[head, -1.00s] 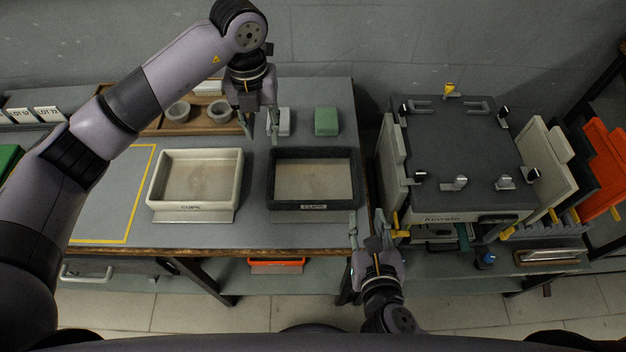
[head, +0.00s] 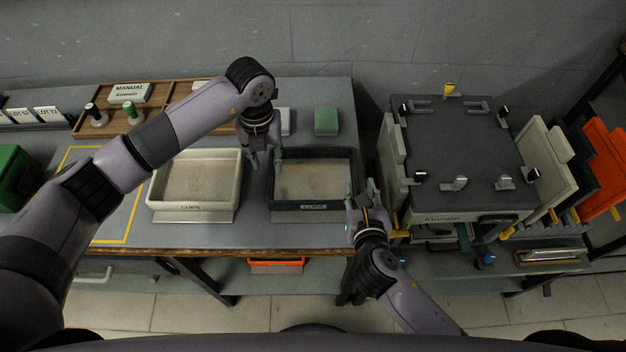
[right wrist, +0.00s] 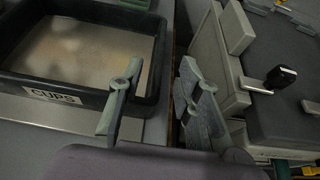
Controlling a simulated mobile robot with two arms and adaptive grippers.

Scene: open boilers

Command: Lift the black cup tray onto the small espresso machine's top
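The black cup tray (head: 312,207), labelled CUPS, sits on the grey bench beside a pale cup tray. My left gripper (head: 265,163) is open at its left wall, one finger on each side of that wall as seen from above. My right gripper (head: 362,190) is open at its right wall. In the right wrist view the black tray (right wrist: 92,104) has one finger over its right rim and the other beyond the bench edge; contact cannot be told.
The pale tray (head: 193,216) lies close on the left. A green block (head: 326,121) is behind the black tray. Silver and black fittings (head: 460,182) stick up around the machine top's edges. A pale side panel (head: 391,160) stands between bench and machine.

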